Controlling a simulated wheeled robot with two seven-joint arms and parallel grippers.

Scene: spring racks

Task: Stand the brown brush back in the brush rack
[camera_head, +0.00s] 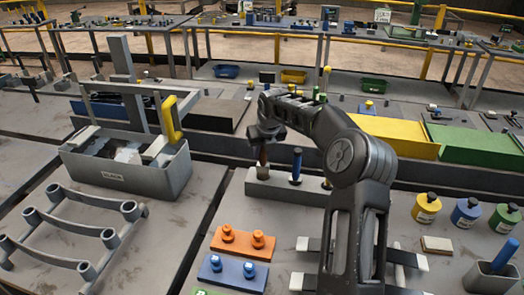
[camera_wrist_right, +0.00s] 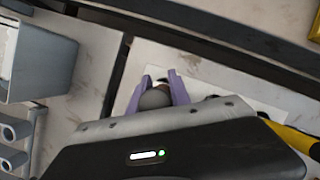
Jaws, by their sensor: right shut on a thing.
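The brown brush (camera_head: 262,156) hangs upright below my right gripper (camera_head: 266,133), at the left end of the pale grey brush rack (camera_head: 277,190). Its lower end meets the rack in the picture; I cannot tell whether it is in a hole or just above. In the right wrist view, the purple fingers of my right gripper (camera_wrist_right: 157,91) are shut on the brush, whose rounded grey-looking end (camera_wrist_right: 155,98) shows between them. A blue brush (camera_head: 297,166) stands upright in the middle of the rack. My arm hides part of the rack's right end. My left gripper is not in view.
A grey toolbox (camera_head: 130,175) with a yellow-gripped handle stands to the left. Orange (camera_head: 243,243) and blue (camera_head: 232,273) blocks with knobs lie in front of the rack. Yellow (camera_head: 395,137) and green bins stand behind. Several coloured jars (camera_head: 426,208) stand at right.

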